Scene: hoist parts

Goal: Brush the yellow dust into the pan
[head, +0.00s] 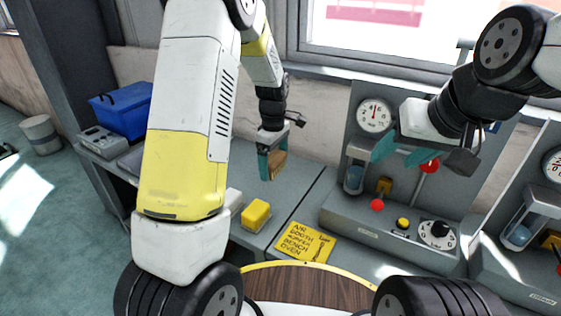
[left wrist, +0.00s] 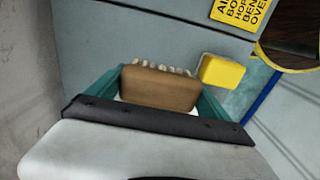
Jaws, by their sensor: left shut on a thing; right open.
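My left gripper (head: 272,168) is shut on a brush with a brown wooden body (left wrist: 158,88) and pale bristles, held over the grey bench. In the left wrist view the brush sits between the teal fingers, bristles facing away from the wrist. I cannot make out loose yellow dust or clearly identify a pan; my left arm hides part of the bench. My right gripper (head: 402,153) is open and empty in front of the gauge panel.
A yellow sign (head: 304,243) lies on the bench. A blue bin (head: 122,109) is at the left. A round wooden top (head: 305,288) is in front.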

